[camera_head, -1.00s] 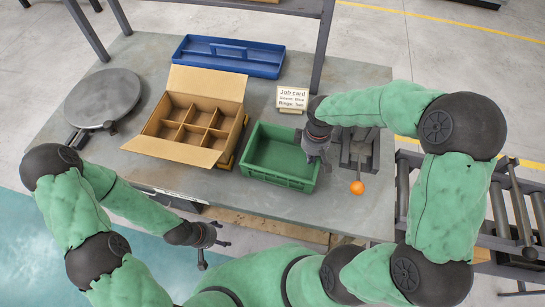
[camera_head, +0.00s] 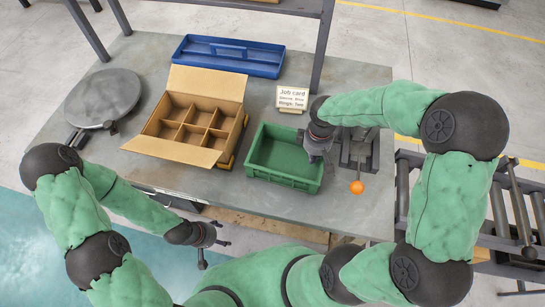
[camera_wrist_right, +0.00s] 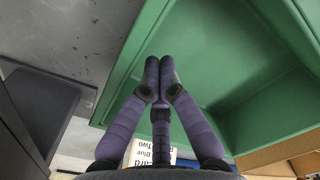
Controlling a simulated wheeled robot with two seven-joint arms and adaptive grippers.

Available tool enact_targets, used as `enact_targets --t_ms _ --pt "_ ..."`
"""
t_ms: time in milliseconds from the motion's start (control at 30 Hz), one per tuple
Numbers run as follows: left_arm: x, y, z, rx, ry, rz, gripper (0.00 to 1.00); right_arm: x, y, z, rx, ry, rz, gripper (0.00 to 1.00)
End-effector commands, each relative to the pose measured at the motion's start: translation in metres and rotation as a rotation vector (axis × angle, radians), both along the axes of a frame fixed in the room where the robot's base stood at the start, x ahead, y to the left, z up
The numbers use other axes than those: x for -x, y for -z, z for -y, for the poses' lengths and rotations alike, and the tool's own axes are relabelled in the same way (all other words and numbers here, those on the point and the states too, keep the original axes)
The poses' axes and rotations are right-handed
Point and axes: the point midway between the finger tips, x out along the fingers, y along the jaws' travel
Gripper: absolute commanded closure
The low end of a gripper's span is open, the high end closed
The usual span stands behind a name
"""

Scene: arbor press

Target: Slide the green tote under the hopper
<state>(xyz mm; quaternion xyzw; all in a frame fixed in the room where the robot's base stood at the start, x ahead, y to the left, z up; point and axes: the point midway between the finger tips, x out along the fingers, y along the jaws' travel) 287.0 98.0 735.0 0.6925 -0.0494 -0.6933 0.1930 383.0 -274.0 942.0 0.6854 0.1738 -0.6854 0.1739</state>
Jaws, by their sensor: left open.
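The green tote (camera_head: 262,181) stands on the grey table, open at the top and empty. Its inside and rim also fill much of the right wrist view (camera_wrist_right: 255,75). My right gripper (camera_head: 316,158) is at the tote's right side, over the rim. In the wrist view its fingers (camera_wrist_right: 160,65) are together, with tips by the rim's inner edge; I see no tote wall between them. My left gripper (camera_head: 213,250) is open and empty in front of the table's edge. I cannot make out a hopper for certain.
A dark metal fixture (camera_head: 360,151) with an orange ball knob (camera_head: 357,187) stands right of the tote. A divided cardboard box (camera_head: 190,130) is to its left, a blue tray (camera_head: 228,55) behind, and a job card (camera_head: 292,98) at the back. A round grey plate (camera_head: 103,97) sits far left.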

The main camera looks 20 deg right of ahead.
Motion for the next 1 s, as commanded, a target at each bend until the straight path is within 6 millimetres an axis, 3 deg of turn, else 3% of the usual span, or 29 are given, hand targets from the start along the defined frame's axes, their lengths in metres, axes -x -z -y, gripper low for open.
enact_targets --t_ms 267,1000 --pt "0.0 -0.006 0.0 0.0 0.0 0.0 0.31 -0.002 -0.008 -0.003 0.0 0.0 0.0 1.0" --pt "0.0 -0.066 0.0 0.0 0.0 0.0 0.31 -0.002 -0.083 -0.003 0.0 -0.001 0.0 1.0"
